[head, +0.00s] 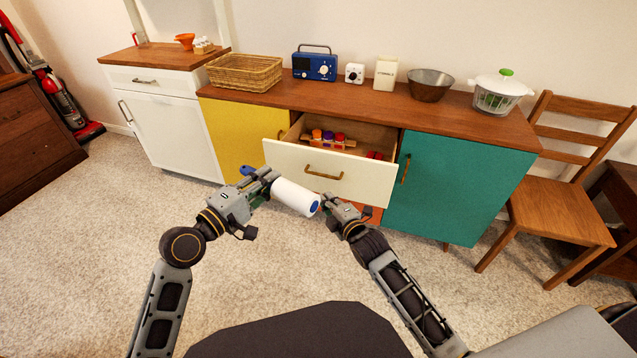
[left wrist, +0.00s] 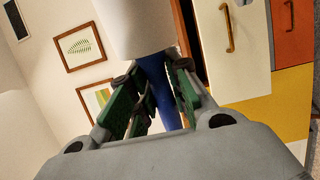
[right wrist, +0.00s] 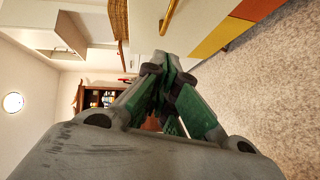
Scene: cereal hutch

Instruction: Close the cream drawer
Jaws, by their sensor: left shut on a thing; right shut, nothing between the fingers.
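The cream drawer (head: 290,160) stands open below the wooden counter, its brass handle (head: 323,174) on the front and several colourful items inside. Its front also shows in the left wrist view (left wrist: 245,60). My left gripper (head: 270,178) is shut on the blue core of a white roll (head: 296,197); the blue core also shows in the left wrist view (left wrist: 158,90). The roll is in front of the drawer's lower left part in the head view. My right gripper (head: 327,202) is shut and empty, near the roll's right end and below the drawer front.
A yellow door (head: 232,130) is left of the drawer and a teal door (head: 440,190) right of it. An orange panel (head: 370,214) shows below. A basket (head: 244,73), blue radio (head: 314,65) and bowl (head: 430,84) stand on the counter. A chair (head: 555,210) stands at right.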

